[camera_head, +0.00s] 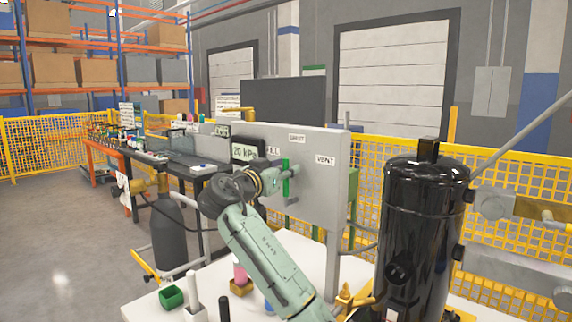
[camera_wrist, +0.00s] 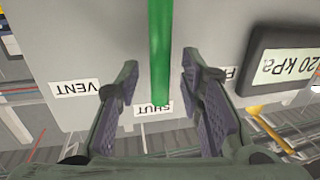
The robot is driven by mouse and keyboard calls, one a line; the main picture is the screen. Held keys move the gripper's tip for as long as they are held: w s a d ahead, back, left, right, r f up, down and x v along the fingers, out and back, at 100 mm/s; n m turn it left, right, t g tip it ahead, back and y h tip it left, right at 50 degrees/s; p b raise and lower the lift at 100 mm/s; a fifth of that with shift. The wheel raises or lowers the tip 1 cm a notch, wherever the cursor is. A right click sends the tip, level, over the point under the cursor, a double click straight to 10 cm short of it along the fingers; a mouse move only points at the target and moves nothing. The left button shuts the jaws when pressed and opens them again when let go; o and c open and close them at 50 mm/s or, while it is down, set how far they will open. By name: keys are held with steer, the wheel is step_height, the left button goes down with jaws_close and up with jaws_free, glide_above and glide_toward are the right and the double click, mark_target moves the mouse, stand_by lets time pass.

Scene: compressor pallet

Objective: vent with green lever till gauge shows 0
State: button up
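The green lever (camera_head: 286,178) stands upright on the grey panel (camera_head: 318,190), beside my gripper (camera_head: 272,180). In the wrist view, which is upside down, the green lever (camera_wrist: 159,50) runs between my two open fingers (camera_wrist: 159,68), with a gap visible on each side. Its end lies by the SHUT label (camera_wrist: 153,109). The VENT label (camera_wrist: 76,89) is to the left there, and right of the lever in the head view (camera_head: 325,160). The gauge (camera_head: 244,152) seems to read 20 kPa; it also shows in the wrist view (camera_wrist: 290,62), cut off by the edge.
A black tank (camera_head: 424,235) stands at right on the white table (camera_head: 150,308). A dark cylinder (camera_head: 168,235) is beyond the table. Yellow fencing (camera_head: 510,200) runs behind.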

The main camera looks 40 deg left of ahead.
steer(key=shift+w+a, duration=0.1)
steer(key=shift+w, duration=0.4)
jaws_close()
stand_by(0.6)
